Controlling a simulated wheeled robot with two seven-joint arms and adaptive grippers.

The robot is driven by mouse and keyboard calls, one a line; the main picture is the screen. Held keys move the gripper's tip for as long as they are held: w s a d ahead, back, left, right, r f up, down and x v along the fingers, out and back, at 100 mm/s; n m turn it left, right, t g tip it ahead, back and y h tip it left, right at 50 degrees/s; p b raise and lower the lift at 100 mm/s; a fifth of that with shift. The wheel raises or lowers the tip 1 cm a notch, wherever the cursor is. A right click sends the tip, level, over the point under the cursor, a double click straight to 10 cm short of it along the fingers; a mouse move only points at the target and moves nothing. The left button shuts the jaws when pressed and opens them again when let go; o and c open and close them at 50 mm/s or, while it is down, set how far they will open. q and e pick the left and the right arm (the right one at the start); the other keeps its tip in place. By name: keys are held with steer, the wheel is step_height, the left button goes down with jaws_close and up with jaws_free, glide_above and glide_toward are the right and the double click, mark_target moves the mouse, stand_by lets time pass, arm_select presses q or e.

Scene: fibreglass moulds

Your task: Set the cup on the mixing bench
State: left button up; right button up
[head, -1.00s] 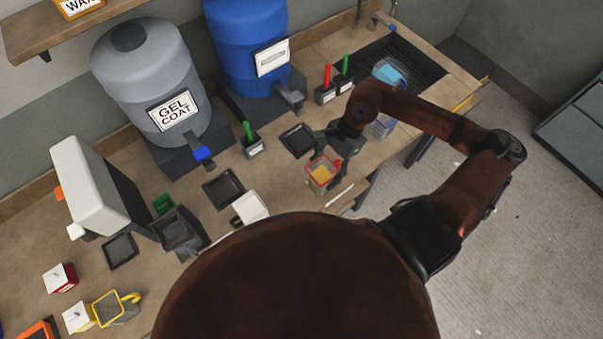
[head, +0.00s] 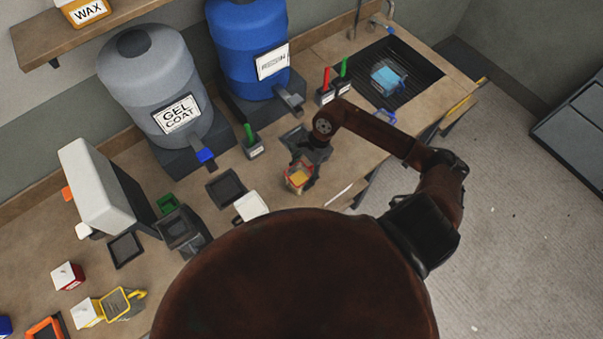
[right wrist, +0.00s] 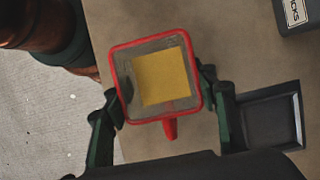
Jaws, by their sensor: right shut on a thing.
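The cup (head: 298,177) is square, clear-sided and red-rimmed, with a yellow-orange patch inside. My right gripper (head: 307,163) is shut on it, over the front part of the brown bench (head: 275,182). In the right wrist view the cup (right wrist: 160,78) sits between the two dark green fingers, its opening facing the camera and its red handle pointing down in the picture. I cannot tell whether its base touches the bench top. My left gripper is not in view.
A small black tray (head: 226,188) and a white container (head: 250,206) lie left of the cup. A grey gel coat drum (head: 150,85) and a blue resin drum (head: 245,45) stand behind. A sink grate (head: 410,75) holds a blue cup (head: 387,79).

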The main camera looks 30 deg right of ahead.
steer(key=shift+w, duration=0.1)
steer(key=shift+f, duration=0.15)
steer(key=o, duration=1.5)
steer(key=shift+r, duration=0.35)
steer(key=b+v, duration=0.2)
steer(key=v, duration=0.8)
steer(key=shift+d+r+b, duration=0.2)
steer(key=shift+d+b, duration=0.05)
steer(key=shift+b, duration=0.05)
steer(key=shift+d+r, duration=0.15)
steer(key=shift+r, duration=0.4)
